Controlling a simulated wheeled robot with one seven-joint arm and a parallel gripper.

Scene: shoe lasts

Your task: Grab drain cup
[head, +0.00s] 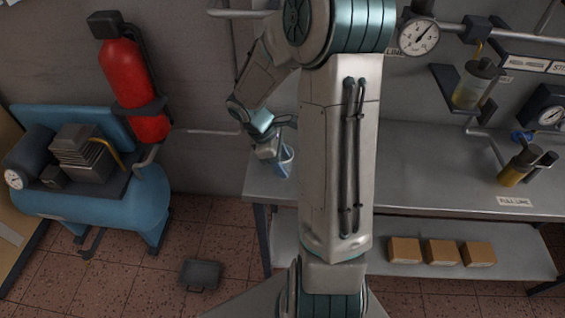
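A small light-blue cup (287,165), which looks like the drain cup, is at the left end of the grey workbench (440,190). It looks upright, and part of it is hidden by my gripper. My gripper (272,153) is at the cup's upper left, touching or very close to it. The fingers are small and partly hidden, so I cannot tell whether they are open or closed around the cup.
A gauge (418,37) and pipework run along the wall. A bowl with amber liquid (477,84) hangs there, and an amber container (520,165) stands on the right. A blue compressor (95,195) and red extinguisher (131,85) are left. Boxes (441,252) sit below.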

